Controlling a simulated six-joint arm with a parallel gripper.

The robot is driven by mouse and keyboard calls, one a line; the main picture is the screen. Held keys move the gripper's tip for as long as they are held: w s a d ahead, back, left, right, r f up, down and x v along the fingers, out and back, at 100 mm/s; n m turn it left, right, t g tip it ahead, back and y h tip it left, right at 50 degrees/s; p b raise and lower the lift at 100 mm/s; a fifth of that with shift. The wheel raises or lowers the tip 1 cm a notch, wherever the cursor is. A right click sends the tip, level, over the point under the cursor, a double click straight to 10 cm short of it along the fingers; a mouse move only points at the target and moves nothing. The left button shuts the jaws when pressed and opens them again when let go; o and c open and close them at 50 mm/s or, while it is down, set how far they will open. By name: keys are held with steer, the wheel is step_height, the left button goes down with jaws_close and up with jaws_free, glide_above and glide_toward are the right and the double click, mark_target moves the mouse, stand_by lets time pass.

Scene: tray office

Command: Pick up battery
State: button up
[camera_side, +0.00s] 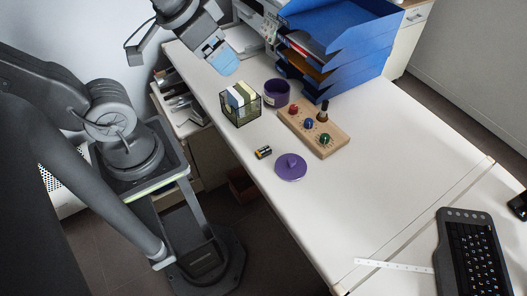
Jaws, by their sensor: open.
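The battery (263,152), small and dark with a yellowish band, lies on its side on the white desk near its left edge. It sits just left of a purple round lid (291,167) with a knob. My gripper (222,62) is at the top left, over the far part of the desk, with light blue at its end.
Behind the battery are a wire mesh holder (240,108) with sticky notes and a purple cup (276,92). A wooden block (325,143) with coloured knobs stands to the right. Blue trays (340,35) are stacked at the back. A keyboard (474,255) lies front right; the desk middle is clear.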

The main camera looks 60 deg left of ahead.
steer(key=w+a+f+n+g, duration=0.1)
steer(key=w+f+n+g, duration=0.2)
steer(key=w+f+n, duration=0.65)
steer(key=n+g, duration=0.3)
steer(key=n, duration=0.5)
glide_above(262, 149)
step_height(262, 149, down, 14)
steer(key=f, duration=0.1)
step_height(262, 149, down, 13)
steer(key=shift+d+f, duration=0.1)
steer(key=shift+c, duration=0.2)
steer(key=c, duration=1)
steer(key=shift+o, duration=0.2)
